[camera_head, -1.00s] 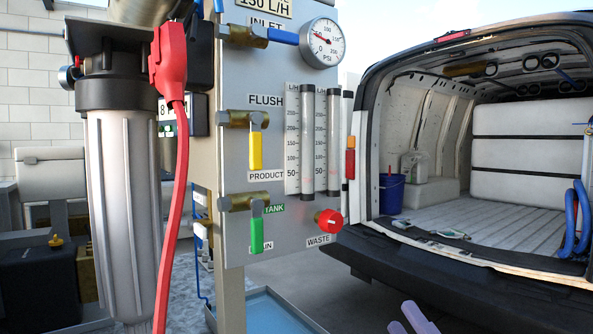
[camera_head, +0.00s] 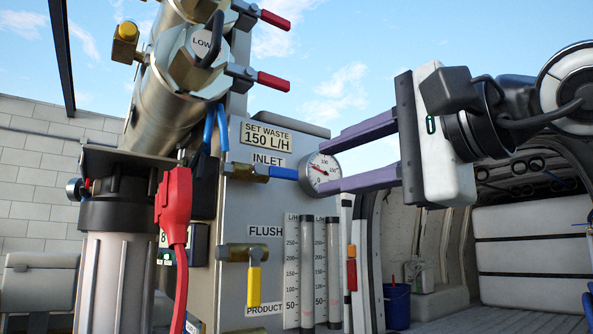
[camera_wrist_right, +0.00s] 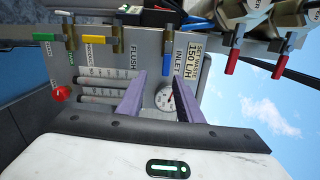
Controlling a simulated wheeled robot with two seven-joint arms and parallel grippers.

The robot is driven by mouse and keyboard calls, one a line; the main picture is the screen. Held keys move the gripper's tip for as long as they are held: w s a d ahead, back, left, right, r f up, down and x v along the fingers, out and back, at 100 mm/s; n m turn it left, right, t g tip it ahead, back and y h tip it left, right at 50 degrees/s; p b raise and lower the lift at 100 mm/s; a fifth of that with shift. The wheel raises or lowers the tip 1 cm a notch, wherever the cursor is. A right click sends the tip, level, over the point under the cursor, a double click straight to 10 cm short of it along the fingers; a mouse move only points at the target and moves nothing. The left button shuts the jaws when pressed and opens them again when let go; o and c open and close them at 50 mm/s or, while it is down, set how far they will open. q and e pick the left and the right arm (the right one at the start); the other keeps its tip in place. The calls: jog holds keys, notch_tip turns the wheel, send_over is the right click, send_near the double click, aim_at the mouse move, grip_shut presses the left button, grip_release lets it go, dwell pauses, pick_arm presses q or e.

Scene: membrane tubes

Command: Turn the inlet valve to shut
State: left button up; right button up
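The inlet valve has a brass body (camera_head: 248,172) and a blue lever (camera_head: 283,173) on the grey panel, under the INLET label. The lever lies level, pointing right towards the pressure gauge. My right gripper (camera_head: 320,167) reaches in from the right. Its two purple fingers are open, one above the other, with their tips near the gauge and right of the lever's end. They hold nothing. In the right wrist view the blue lever (camera_wrist_right: 166,56) lies beyond the fingertips (camera_wrist_right: 161,74), apart from them. My left gripper is not in view.
The pressure gauge (camera_head: 322,172) sits just right of the lever. Below are the yellow-handled flush valve (camera_head: 254,285) and flow tubes (camera_head: 307,270). Left stand a filter housing (camera_head: 116,260) and red clamp (camera_head: 173,205). Red-handled valves (camera_head: 273,79) are above. The open van (camera_head: 470,210) is behind.

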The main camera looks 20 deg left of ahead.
aim_at(289, 173)
jog(key=shift+t, duration=0.3)
jog(key=p+x, duration=0.1)
jog(key=x, duration=0.2)
jog(key=r+p+x, duration=0.1)
jog(key=x, duration=0.2)
jog(key=p+x, duration=0.1)
jog(key=x, duration=0.2)
jog(key=shift+w+a+r+p, duration=0.15)
jog(key=shift+w+p, duration=0.2)
grip_shut()
